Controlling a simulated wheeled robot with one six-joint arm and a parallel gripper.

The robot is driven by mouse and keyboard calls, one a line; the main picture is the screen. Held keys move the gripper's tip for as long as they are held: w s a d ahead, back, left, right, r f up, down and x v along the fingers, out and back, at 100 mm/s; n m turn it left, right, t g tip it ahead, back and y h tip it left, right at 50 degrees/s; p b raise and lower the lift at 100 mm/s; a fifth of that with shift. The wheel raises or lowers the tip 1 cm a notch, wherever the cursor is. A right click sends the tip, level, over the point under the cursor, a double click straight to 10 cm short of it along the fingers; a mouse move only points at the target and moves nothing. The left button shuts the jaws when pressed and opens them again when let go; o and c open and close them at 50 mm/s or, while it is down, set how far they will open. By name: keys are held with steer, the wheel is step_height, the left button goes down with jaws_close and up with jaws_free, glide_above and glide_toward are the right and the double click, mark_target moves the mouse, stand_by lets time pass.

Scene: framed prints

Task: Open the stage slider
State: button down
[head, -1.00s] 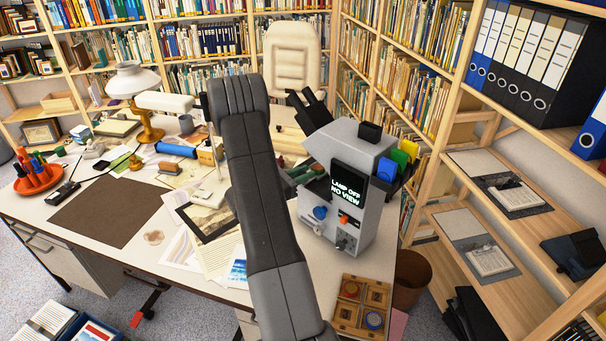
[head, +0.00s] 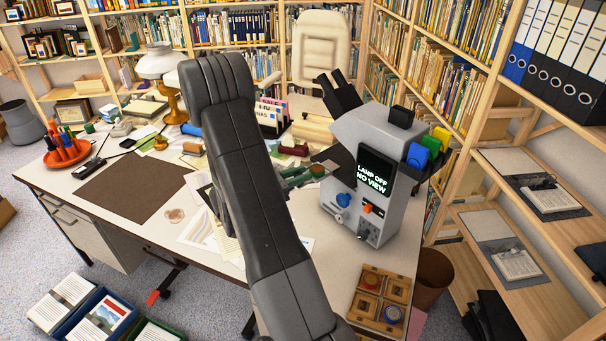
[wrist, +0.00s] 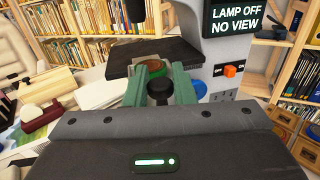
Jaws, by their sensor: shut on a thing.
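The grey microscope-like machine (head: 385,190) stands upright at the right end of the desk. Its screen (head: 376,172) reads "LAMP OFF NO VIEW"; the screen also shows in the wrist view (wrist: 247,17). A dark flat stage plate (wrist: 152,54) juts from it, with a reddish-brown round thing near its front edge. My gripper (wrist: 161,84) has two green fingers, shut on a black knob (wrist: 159,93) in front of the stage. In the head view my gripper (head: 300,177) is at the machine's left side, partly behind my arm. How the knob joins the stage is hidden.
An orange switch (head: 372,208) and a blue knob (head: 343,200) are on the machine's front. A wooden tray (head: 378,300) with coloured discs lies at the desk's right front. Shelves stand close at right. A brown mat (head: 121,187) lies on the left desk.

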steer(key=c, duration=1.3)
jaws_free()
steer(key=shift+o, duration=0.2)
steer(key=b+v, duration=0.2)
steer(key=v, duration=1.2)
steer(key=shift+b, duration=0.35)
steer(key=shift+w+d, duration=0.1)
steer(key=p+x, duration=0.2)
steer(key=x, duration=1.2)
steer(key=shift+p, duration=0.35)
